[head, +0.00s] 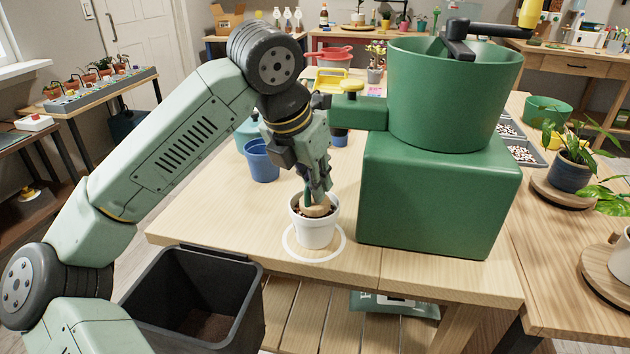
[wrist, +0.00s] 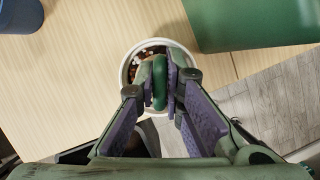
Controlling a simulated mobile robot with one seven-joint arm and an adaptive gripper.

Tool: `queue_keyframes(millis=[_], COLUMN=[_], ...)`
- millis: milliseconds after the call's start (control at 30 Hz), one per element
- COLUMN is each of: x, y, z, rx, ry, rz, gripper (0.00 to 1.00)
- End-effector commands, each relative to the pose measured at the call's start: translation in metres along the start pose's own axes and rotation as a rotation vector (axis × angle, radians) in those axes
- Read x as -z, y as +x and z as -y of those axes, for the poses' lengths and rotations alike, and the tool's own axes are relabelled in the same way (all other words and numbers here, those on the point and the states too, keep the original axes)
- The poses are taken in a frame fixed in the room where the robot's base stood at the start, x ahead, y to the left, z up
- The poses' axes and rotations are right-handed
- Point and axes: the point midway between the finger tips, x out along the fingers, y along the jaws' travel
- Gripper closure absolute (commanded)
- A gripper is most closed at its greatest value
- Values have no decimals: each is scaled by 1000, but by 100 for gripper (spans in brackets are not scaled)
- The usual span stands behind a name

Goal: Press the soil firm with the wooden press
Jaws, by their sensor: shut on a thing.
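The white pot (head: 313,233) stands upright on the wooden table, inside a white ring (head: 287,246) marked on the tabletop. My gripper (head: 318,192) points down over the pot and is shut on the wooden press. The press's pale wooden disc (head: 320,210) shows at the pot's mouth, within the rim. In the wrist view the press's green handle (wrist: 159,82) is between my two fingers. Dark soil with white specks (wrist: 148,52) shows beside it, inside the pot rim (wrist: 127,68). Whether the disc touches the soil is hidden.
A large green machine (head: 440,195) stands close right of the pot, its spout arm (head: 357,112) reaching left. A blue pot (head: 261,160) stands behind left. A black bin (head: 190,300) is below the table's front left edge. The tabletop left of the pot is clear.

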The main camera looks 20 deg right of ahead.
Motion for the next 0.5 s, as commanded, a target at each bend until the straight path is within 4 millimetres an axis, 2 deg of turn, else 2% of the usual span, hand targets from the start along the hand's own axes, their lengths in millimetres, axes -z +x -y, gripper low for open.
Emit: queue_keyframes(millis=[500], x=[3], y=[6], z=[0], rx=[-1], ry=[0], rz=[0], gripper=[100])
